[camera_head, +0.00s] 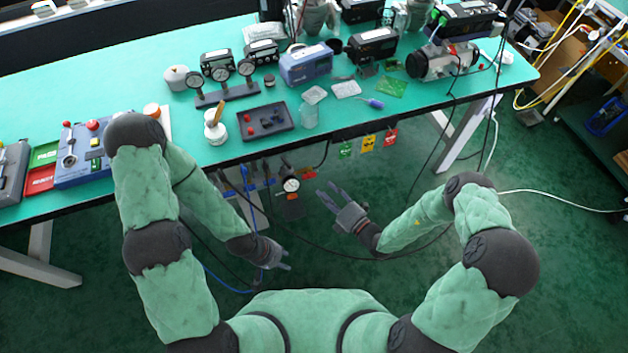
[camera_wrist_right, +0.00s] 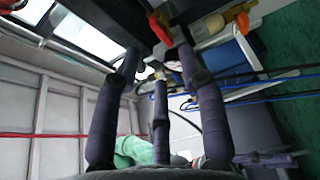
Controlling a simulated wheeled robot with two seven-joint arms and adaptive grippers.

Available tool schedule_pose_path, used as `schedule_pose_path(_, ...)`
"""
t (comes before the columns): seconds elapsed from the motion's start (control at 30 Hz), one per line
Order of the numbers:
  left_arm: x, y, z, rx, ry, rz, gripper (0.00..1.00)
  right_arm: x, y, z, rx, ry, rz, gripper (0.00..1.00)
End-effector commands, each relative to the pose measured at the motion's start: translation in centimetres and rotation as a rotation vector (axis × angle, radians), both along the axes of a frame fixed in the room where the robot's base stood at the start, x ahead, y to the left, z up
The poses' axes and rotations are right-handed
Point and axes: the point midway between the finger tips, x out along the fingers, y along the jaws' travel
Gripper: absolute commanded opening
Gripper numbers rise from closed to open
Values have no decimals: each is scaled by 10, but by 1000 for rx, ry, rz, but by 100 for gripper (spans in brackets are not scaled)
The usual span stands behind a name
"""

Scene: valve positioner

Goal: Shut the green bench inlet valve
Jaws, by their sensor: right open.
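I cannot make out a green valve handle in either view. A group of valves and fittings (camera_head: 252,184) with blue tubing hangs under the front edge of the bench, beside a round gauge (camera_head: 290,185). My right gripper (camera_head: 327,192) is open and empty, to the right of the gauge and apart from it. In the right wrist view its dark fingers (camera_wrist_right: 160,75) are spread, with a red handle (camera_wrist_right: 160,28) and an orange-yellow handle (camera_wrist_right: 238,17) beyond the tips. My left gripper (camera_head: 284,262) is low, below the fittings; its finger opening is unclear.
The teal bench top (camera_head: 120,90) carries several instruments, a dark tray (camera_head: 266,121) and a blue box (camera_head: 306,64). Green, yellow and red tags (camera_head: 367,143) hang from its front edge. Blue tubes (camera_wrist_right: 265,85) and dark cables run near the fittings. Green floor (camera_head: 350,275) is open below.

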Motion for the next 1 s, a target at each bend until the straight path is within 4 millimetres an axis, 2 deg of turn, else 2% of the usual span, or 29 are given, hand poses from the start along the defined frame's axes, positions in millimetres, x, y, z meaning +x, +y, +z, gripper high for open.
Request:
schedule_pose_path(0.2,0,0,-13,0,0,0,40,26,24,-2,-1,-2,5,41)
schedule_pose_path(0.4,0,0,-20,0,0,0,40,44,39,-1,-2,-1,3,41)
schedule_pose_path(0.6,0,0,-22,0,0,0,40,52,45,0,-1,-1,1,41)
schedule_pose_path(0.87,0,0,-22,0,0,0,40,53,45,0,-1,0,1,41)
schedule_pose_path(1.0,0,0,-22,0,-1,0,40,52,45,0,-1,0,1,2)
